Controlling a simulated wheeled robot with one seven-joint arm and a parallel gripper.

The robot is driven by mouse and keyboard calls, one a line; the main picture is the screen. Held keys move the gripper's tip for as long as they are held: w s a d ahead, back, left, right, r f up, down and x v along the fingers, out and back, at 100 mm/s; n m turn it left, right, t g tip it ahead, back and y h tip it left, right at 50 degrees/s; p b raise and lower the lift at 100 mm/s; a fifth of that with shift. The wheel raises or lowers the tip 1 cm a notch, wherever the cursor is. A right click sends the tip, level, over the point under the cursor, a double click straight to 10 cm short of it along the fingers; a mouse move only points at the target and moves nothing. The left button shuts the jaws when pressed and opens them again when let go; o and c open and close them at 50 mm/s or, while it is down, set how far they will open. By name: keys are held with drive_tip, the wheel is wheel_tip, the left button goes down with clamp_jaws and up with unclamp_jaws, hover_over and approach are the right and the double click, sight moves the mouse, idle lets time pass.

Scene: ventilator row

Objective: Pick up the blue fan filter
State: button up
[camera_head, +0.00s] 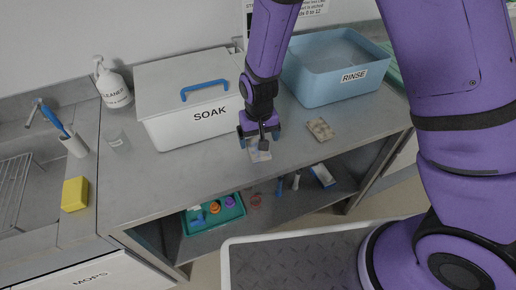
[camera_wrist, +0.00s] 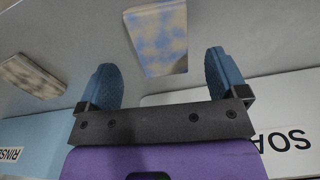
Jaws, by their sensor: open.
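A flat blue and beige mottled filter (camera_wrist: 157,38) lies on the counter; in the head view the filter (camera_head: 259,154) is partly hidden behind my gripper. My gripper (camera_head: 259,139) is above it, pointing down. In the wrist view my gripper (camera_wrist: 162,78) has its two blue fingers wide apart with nothing between them. The filter shows beyond the fingertips, roughly centred between them. I cannot tell the exact height of the fingers above it.
A beige mottled filter (camera_head: 320,129) lies to the right; it also shows in the wrist view (camera_wrist: 31,76). A white SOAK bin (camera_head: 170,130) with a lid and a blue RINSE tub (camera_head: 310,85) stand behind. A teal tray (camera_head: 237,222) sits on the shelf below. The front left counter is clear.

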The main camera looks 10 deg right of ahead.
drive_tip(key=shift+f, duration=1.85)
drive_tip(key=shift+c, duration=0.2)
drive_tip(key=c, duration=1)
drive_tip(key=shift+o, duration=0.2)
drive_tip(key=shift+r, duration=0.1)
